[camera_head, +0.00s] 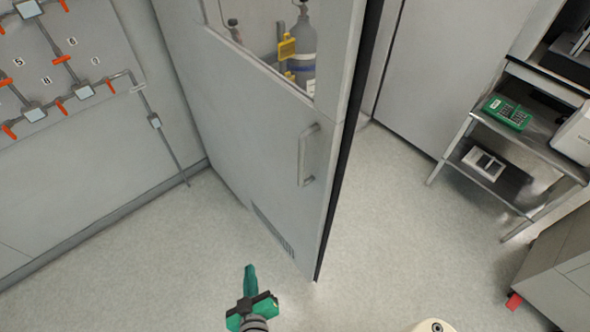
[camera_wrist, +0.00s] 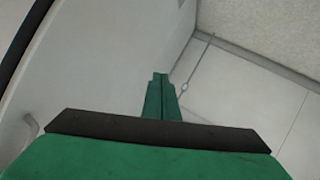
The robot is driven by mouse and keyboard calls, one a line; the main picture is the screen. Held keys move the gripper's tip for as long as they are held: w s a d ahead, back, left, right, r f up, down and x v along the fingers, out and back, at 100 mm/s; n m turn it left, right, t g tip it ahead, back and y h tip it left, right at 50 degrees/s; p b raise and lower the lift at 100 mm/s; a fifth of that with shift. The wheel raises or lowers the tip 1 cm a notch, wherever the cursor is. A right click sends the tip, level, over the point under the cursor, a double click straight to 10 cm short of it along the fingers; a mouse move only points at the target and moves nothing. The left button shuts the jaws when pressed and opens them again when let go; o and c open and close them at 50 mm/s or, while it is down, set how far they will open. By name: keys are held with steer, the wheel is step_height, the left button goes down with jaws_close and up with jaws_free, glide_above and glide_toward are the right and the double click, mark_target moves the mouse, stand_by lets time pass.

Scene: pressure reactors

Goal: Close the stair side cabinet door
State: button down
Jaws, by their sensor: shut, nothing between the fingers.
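The cabinet door (camera_head: 262,130) is a tall grey panel with a window, a vertical bar handle (camera_head: 306,155) and a vent grille low down. It stands swung out from the wall, with its dark free edge toward the right. In the wrist view the door (camera_wrist: 90,70) fills the left side, with part of its handle (camera_wrist: 27,130) at the lower left. My green gripper (camera_head: 250,282) is shut and empty, in front of the door's lower part in the picture; whether it touches the door I cannot tell. The shut fingers also show in the wrist view (camera_wrist: 160,85).
A gas cylinder (camera_head: 302,45) shows through the door's window. Pipes with orange valve handles (camera_head: 66,58) line the left wall. A metal shelf (camera_head: 490,182) with a green device (camera_head: 507,112) stands at the right. The floor (camera_head: 390,225) right of the door is clear.

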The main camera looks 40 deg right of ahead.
steer(key=w+d+r+m+g+h, duration=0.2)
steer(key=w+d+r+m+h, duration=0.25)
steer(key=r, duration=0.35)
steer(key=w+d+r+m+g+h, duration=0.3)
steer(key=w+d+r+m+h, duration=0.15)
steer(key=r+h, duration=0.2)
step_height(320, 180, up, 10)
steer(key=s+m+g+h, duration=0.2)
steer(key=m+g, duration=0.4)
steer(key=m, duration=0.2)
steer(key=d, duration=1.2)
steer(key=shift+w+d+f, duration=0.2)
steer(key=shift+w, duration=0.25)
